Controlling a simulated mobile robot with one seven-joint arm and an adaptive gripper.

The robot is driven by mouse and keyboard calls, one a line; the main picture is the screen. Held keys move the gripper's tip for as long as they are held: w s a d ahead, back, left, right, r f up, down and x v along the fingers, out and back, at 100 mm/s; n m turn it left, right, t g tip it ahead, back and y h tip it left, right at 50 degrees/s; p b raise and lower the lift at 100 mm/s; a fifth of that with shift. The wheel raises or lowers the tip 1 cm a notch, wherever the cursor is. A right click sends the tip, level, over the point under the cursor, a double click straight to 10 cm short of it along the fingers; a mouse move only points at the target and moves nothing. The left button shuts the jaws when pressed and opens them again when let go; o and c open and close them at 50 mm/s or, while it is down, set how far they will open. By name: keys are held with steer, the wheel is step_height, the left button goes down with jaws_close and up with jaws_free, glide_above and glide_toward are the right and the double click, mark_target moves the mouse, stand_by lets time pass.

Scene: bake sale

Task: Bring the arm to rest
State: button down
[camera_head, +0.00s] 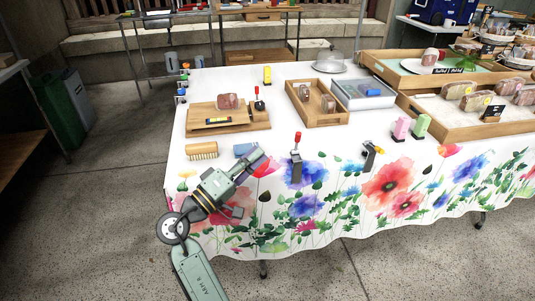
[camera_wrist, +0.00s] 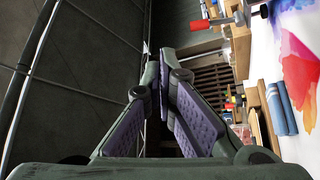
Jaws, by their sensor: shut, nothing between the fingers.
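My gripper (camera_head: 258,156) is at the end of my arm, in front of the near left part of the cloth-covered table (camera_head: 290,85) in the head view. In the wrist view my gripper (camera_wrist: 164,68) has its two purple-padded fingers closed together at the tips, with nothing held. The table edge runs along the right of that view, apart from the fingers. How high my gripper is against the tabletop is hard to tell.
A blue roll (camera_head: 244,149) lies just behind my gripper, with a brush (camera_head: 202,151) to its left. Clamps (camera_head: 297,160) grip the front edge. A wooden board (camera_head: 228,117) and a divided wooden box (camera_head: 317,101) stand farther back. The floor (camera_head: 115,190) at left is clear.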

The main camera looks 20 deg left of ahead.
steer(key=shift+s+a, duration=0.2)
steer(key=shift+s, duration=0.35)
